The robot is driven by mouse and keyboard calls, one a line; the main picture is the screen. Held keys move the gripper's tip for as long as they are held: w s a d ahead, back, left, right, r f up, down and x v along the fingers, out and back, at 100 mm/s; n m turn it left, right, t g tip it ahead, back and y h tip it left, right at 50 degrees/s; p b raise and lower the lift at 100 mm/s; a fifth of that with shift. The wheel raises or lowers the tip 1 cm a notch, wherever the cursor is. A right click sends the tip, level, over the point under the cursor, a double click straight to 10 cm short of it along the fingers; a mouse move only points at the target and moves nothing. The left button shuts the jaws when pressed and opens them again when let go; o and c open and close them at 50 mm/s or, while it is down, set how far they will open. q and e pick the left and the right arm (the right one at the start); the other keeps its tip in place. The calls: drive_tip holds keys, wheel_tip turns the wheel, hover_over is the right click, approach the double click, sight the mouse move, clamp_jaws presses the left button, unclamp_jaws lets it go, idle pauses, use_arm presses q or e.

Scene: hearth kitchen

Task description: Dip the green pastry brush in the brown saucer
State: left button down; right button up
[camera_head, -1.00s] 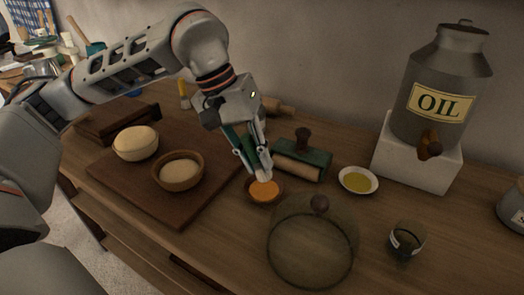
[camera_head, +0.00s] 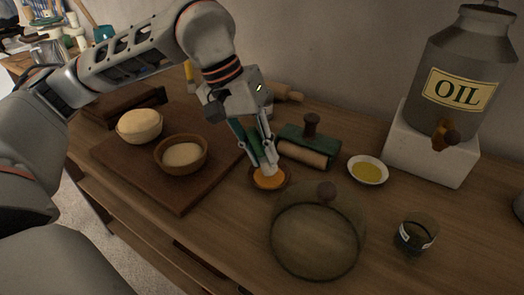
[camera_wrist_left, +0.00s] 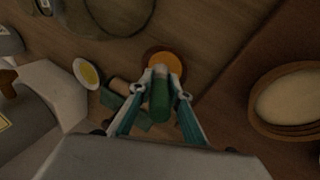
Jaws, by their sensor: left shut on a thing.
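My left gripper (camera_head: 262,152) is shut on the green pastry brush. The brush's green handle (camera_wrist_left: 159,100) shows between the two fingers in the left wrist view. In the head view the brush's pale bristle end (camera_head: 268,169) points down at the brown saucer (camera_head: 255,186), which holds something orange. The bristle end overlaps the orange contents in the picture; I cannot tell how deep it reaches. The saucer also shows in the left wrist view (camera_wrist_left: 150,57), partly hidden by the brush and fingers. My right gripper is not in view.
A board (camera_head: 184,201) with two dough bowls lies left. A green-topped roller (camera_head: 307,145) and a white dish of yellow oil (camera_head: 368,170) stand right of the saucer. A glass dome (camera_head: 315,240) stands close in front, with a small glass (camera_head: 416,236) farther right.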

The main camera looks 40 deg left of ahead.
use_arm(q)
drive_tip(key=shift+f, duration=0.7)
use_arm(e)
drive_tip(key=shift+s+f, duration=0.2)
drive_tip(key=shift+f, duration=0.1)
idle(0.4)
use_arm(q)
drive_tip(key=shift+s+f, duration=0.1)
drive_tip(key=shift+f, duration=0.1)
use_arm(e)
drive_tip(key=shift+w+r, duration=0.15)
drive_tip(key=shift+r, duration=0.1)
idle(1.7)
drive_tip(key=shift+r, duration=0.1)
